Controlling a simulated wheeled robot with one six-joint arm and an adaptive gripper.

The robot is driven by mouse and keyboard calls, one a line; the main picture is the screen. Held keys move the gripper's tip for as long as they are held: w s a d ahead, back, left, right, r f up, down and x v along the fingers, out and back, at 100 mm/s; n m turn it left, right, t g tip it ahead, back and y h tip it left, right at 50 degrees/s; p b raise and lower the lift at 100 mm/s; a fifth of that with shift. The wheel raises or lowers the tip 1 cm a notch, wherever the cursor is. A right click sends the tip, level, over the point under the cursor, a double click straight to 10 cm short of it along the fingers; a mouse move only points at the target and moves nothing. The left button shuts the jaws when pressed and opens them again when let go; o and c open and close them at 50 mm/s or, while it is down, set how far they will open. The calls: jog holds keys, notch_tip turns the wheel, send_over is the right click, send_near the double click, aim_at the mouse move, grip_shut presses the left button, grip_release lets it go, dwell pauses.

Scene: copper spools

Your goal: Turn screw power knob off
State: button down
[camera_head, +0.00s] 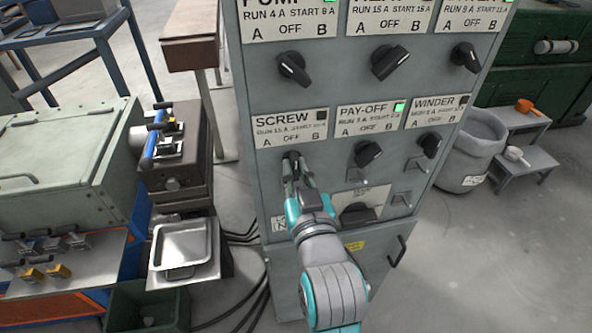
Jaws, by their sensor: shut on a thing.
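The grey control cabinet (264,222) stands in the middle of the view. Its SCREW label (290,130) reads A, OFF, B, and the small lamp (321,117) on it looks dark. The screw power knob (290,158) is just below that label. My gripper (293,168) reaches up from below and is shut on the knob. The fingers hide most of the knob, so I cannot tell which way it points.
The PAY-OFF knob (367,153) is close on the right, with a green lamp lit, and the WINDER knob (430,144) is further right. Three more knobs form the row above. A metal tray (183,243) and a grey bin (470,150) flank the cabinet.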

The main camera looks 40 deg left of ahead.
jog(key=c, duration=1.1)
grip_release()
jog(key=shift+c, duration=0.2)
jog(key=v, duration=0.7)
jog(key=shift+d, duration=0.15)
jog(key=shift+s, duration=0.15)
jog(key=s+d+f+m+t+h, duration=0.2)
jog(key=d+f+m+h, duration=0.15)
jog(key=d+f, duration=0.7)
jog(key=s+d+f+m+t+h, duration=0.15)
jog(key=d+f+h, duration=0.25)
jog(key=d+f, duration=0.7)
jog(key=s+d+m+h, duration=0.2)
jog(key=s+d+h, duration=0.1)
jog(key=s+d, duration=0.5)
jog(key=s+d+f+m+h, duration=0.1)
jog(key=s+d+m+h, duration=0.2)
jog(key=s+d, duration=0.6)
jog(key=s, duration=0.5)
